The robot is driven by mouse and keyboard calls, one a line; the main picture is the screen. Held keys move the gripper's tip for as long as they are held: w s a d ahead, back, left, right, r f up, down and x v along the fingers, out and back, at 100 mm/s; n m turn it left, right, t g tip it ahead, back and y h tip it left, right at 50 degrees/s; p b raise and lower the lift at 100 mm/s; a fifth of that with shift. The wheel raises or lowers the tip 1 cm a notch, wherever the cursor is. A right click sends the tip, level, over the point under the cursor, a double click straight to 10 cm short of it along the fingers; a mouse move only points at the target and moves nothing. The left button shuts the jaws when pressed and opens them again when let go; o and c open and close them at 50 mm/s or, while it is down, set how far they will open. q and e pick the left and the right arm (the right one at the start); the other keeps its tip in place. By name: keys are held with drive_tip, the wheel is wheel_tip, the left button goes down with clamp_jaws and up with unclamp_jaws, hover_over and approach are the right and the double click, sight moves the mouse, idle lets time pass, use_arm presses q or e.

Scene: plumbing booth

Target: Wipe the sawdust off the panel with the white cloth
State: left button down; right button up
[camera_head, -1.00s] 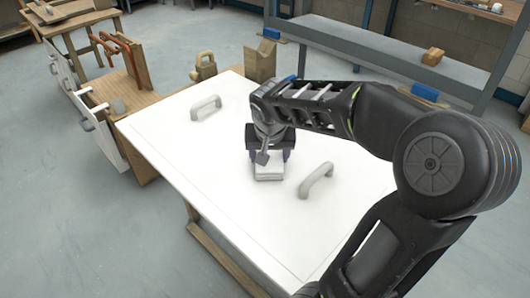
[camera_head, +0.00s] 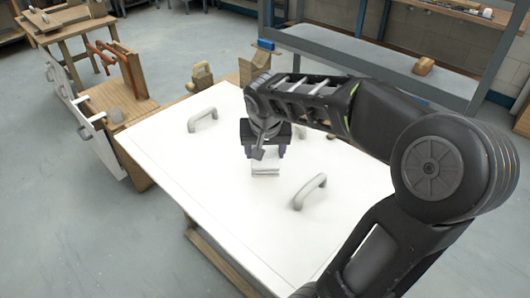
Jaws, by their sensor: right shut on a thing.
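The white panel (camera_head: 215,180) lies flat on a wooden table and has two pale handles, one at the upper left (camera_head: 203,119) and one at the lower right (camera_head: 309,191). The white cloth (camera_head: 265,167) is a small folded pad on the panel, between the handles. My right gripper (camera_head: 265,153) points down and is shut on the cloth, which appears to rest on the panel. My arm hides part of the panel's right side. I cannot make out sawdust on the visible part. My left gripper is not in view.
A wooden block-like tool (camera_head: 200,77) and a tan box (camera_head: 254,64) stand behind the panel. A wooden rack with orange clamps (camera_head: 106,56) is at the left. A grey metal bench (camera_head: 390,68) with a small wooden block (camera_head: 424,66) is at the back right. Floor at the lower left is clear.

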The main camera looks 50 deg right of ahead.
drive_tip(key=shift+r, duration=0.1)
drive_tip(key=shift+r+p, duration=1.1)
drive_tip(key=shift+r, duration=0.4)
drive_tip(key=shift+f, duration=0.1)
